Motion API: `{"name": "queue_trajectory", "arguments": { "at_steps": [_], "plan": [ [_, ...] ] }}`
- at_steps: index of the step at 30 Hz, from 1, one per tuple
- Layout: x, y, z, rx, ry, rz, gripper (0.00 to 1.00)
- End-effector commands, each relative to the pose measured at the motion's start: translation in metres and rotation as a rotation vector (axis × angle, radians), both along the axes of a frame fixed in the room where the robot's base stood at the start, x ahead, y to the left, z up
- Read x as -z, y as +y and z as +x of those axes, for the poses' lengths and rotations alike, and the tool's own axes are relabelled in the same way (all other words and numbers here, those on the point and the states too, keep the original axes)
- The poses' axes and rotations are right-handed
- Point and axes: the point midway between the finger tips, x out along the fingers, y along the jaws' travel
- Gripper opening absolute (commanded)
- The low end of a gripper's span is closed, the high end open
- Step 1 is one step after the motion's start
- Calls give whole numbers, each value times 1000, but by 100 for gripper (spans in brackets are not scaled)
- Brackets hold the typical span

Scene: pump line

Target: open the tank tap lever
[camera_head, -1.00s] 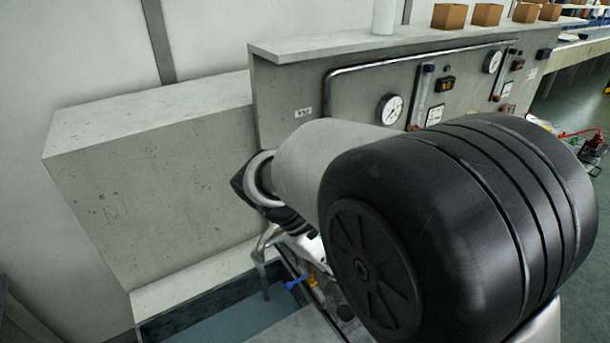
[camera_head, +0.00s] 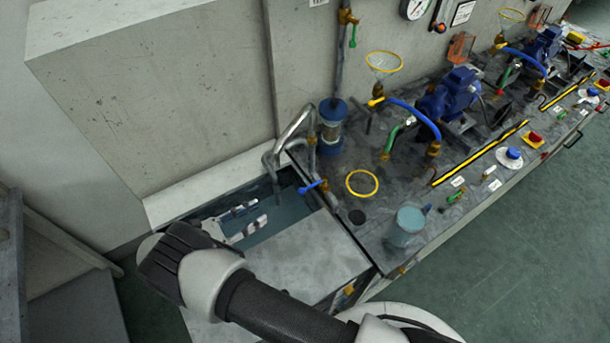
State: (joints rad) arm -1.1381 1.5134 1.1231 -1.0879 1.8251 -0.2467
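The tank tap lever (camera_head: 313,187) is a small blue handle on a brass fitting, at the right rim of the water tank, beside a bent grey pipe (camera_head: 290,135). My gripper (camera_head: 251,217) is over the tank, left of and a little below the lever in the picture, apart from it. Its two light-grey fingers look spread, with nothing between them. The tank's water (camera_head: 285,225) shows around the fingers.
Blue pumps (camera_head: 450,95) and hoses are farther right. A concrete block (camera_head: 150,100) rises behind the tank.

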Motion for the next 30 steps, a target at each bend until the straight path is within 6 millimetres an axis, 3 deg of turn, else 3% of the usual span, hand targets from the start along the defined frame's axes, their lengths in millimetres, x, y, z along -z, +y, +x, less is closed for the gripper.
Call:
{"name": "queue_trajectory", "arguments": {
  "at_steps": [5,21,30],
  "plan": [
    [-2,-20,14,4,2,-1,28],
    [0,-116,77,6,3,2,28],
    [0,-141,95,2,2,3,28]
  ]
}}
